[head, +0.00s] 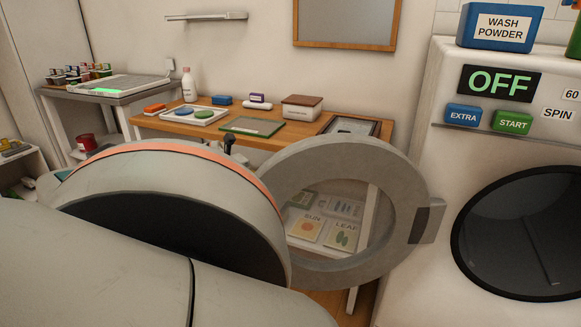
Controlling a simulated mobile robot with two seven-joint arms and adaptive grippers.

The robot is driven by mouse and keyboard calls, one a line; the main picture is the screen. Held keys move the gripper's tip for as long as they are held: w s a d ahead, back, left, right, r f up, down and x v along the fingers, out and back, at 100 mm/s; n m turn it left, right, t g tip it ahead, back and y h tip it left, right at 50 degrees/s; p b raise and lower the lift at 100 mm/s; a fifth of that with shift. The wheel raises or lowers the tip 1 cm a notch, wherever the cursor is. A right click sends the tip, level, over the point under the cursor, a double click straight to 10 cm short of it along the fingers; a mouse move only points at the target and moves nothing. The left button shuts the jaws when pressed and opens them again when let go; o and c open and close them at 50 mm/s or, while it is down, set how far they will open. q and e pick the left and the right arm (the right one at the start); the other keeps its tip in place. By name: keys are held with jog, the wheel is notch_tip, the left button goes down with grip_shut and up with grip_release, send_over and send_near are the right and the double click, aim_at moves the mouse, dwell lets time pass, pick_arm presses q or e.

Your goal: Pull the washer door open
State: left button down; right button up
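The washer (420,200) stands at the right, with a display reading OFF. Its round dark opening (520,235) is uncovered. The washer door (395,165), a grey ring with a clear middle, stands swung open to the left of the opening. My large arm links fill the lower left and hide the door's left edge. A small dark piece shows just above my arm; I cannot tell what it is. Neither gripper can be made out.
A wooden table (285,143) with trays and boxes stands along the back wall. Picture cards (307,228) show through the door's clear middle. A wash powder box (500,25) stands on the washer. A grey side table (100,97) is at the far left.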

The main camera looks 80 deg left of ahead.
pick_arm(q)
jog(key=shift+w+a, duration=0.1)
jog(key=shift+a, duration=0.2)
pick_arm(e)
jog(key=shift+s+a, duration=0.15)
jog(key=shift+s, duration=0.1)
pick_arm(q)
jog(key=c, duration=2.1)
grip_release()
pick_arm(e)
jog(key=shift+r, duration=0.1)
